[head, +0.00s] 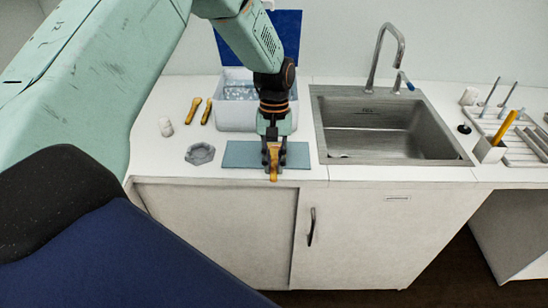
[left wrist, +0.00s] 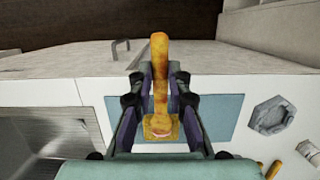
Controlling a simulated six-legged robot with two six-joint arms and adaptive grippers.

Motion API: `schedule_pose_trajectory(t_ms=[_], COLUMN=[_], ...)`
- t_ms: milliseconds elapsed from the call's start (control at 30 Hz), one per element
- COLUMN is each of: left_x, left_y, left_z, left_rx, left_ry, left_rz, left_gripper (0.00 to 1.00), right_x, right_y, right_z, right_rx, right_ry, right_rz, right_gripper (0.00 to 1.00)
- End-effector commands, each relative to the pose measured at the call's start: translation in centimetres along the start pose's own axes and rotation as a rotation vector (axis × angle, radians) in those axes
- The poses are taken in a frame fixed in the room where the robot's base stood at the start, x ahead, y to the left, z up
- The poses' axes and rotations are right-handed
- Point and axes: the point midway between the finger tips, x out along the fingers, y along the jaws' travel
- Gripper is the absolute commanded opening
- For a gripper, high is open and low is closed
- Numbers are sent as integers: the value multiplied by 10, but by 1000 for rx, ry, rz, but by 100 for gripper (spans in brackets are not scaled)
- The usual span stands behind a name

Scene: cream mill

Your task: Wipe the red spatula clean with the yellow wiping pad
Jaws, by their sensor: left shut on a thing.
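My left gripper (head: 273,166) is over the front of the blue-grey mat (head: 238,155). It is shut on a yellow-orange tool (head: 273,172). In the left wrist view the gripper (left wrist: 160,103) has its fingers on both sides of this tool (left wrist: 159,70). The tool has a long handle and a flat, squarish end with a small pale, reddish patch. The handle reaches out past the mat's edge. I cannot tell whether the tool touches the mat. I cannot make out a separate red spatula or yellow wiping pad. My right gripper is not in view.
A sink (head: 385,130) with a tap is right of the mat. A grey faceted dish (head: 200,153), a small white jar (head: 166,127) and two yellow-orange pieces (head: 207,111) are on the left. A clear-looking bin (head: 236,117) stands behind. A holder (head: 490,150) stands by the right rack.

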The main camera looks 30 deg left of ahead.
Motion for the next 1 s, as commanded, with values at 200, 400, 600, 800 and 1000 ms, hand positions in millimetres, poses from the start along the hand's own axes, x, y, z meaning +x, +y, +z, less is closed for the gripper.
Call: schedule_pose_trajectory(t_ms=[200,400,600,800,1000], left_x=[0,0,-1,-2,-2], left_y=[0,0,0,0,0], left_z=[6,1,-7,-9,-2], left_rx=[0,-1,-1,-1,0], left_ry=[0,2,1,0,-2], left_rz=[0,1,1,0,-1], left_gripper=[0,0,0,0,0], right_x=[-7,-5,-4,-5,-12], right_y=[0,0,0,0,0], right_z=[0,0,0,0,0], right_rx=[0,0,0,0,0], right_ry=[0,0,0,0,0], right_rz=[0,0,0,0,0], right_gripper=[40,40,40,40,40])
